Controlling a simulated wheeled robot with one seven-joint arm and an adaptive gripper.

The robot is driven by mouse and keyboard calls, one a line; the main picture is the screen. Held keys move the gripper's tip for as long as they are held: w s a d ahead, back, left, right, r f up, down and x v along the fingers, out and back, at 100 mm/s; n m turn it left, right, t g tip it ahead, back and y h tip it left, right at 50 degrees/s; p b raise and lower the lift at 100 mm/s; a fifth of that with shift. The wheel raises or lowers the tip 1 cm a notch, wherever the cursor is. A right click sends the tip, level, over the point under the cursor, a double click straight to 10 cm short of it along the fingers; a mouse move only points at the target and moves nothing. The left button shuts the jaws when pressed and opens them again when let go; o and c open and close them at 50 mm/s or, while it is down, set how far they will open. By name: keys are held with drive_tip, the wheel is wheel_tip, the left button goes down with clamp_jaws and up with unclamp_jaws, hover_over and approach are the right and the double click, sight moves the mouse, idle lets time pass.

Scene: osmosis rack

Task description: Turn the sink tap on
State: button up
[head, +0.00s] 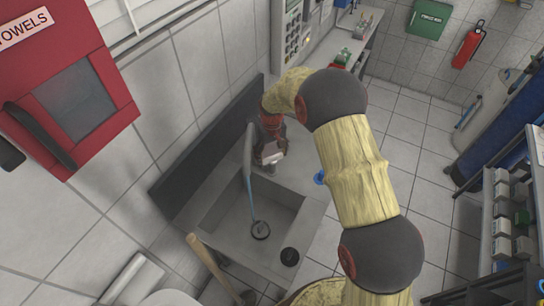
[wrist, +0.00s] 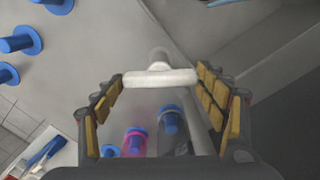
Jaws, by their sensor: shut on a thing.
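The grey sink (head: 222,210) has a dark round drain in its basin. The tap's grey-blue spout (head: 247,155) reaches over the basin. A thin bluish line runs from the spout's end to the drain; I cannot tell if it is water. My gripper (head: 271,140) is behind the basin, to the right of the spout. In the wrist view, a white T-shaped tap handle (wrist: 160,78) lies between the padded fingers of my gripper (wrist: 163,98). Its ends meet the fingers on both sides.
A red towel dispenser (head: 45,75) hangs on the left wall. A wooden handle (head: 214,262) leans at the sink's front. A shelf (head: 500,215) stands at the right. The tiled floor between is mostly clear.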

drive_tip(key=shift+m, duration=0.8)
drive_tip(key=o, duration=1.1)
drive_tip(key=shift+o, duration=0.3)
